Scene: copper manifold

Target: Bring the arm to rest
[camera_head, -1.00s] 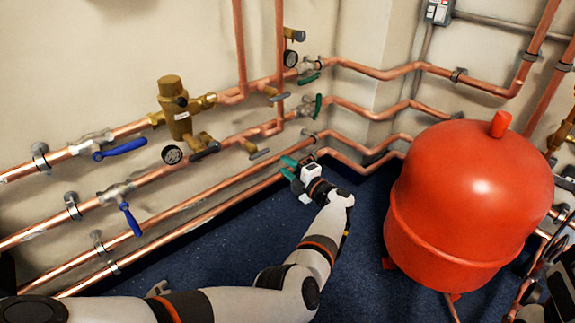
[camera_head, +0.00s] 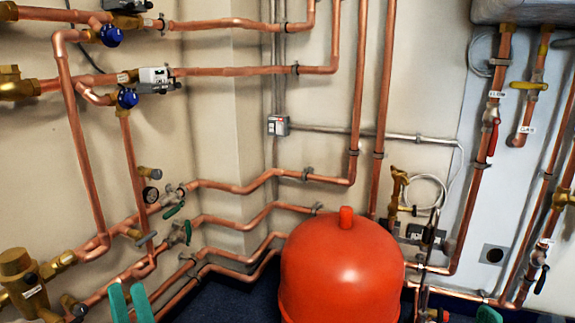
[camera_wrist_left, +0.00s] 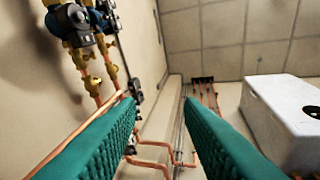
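My left gripper (camera_head: 130,303) shows at the bottom left of the head view, with its two green fingers pointing up and a gap between them. In the left wrist view its ridged green fingers (camera_wrist_left: 165,135) are wide apart with nothing between them. They point up toward the pipes, wall and ceiling. A green tip at the bottom right of the head view looks like part of my right gripper (camera_head: 488,314); the rest of it is out of frame, so its opening cannot be told.
A red tank (camera_head: 342,270) stands at bottom centre. Copper pipes (camera_head: 270,180) with valves line the walls around the corner. A grey-white unit (camera_head: 522,10) hangs at the top right; a white box (camera_wrist_left: 285,120) shows in the wrist view. The space in front of the corner looks open.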

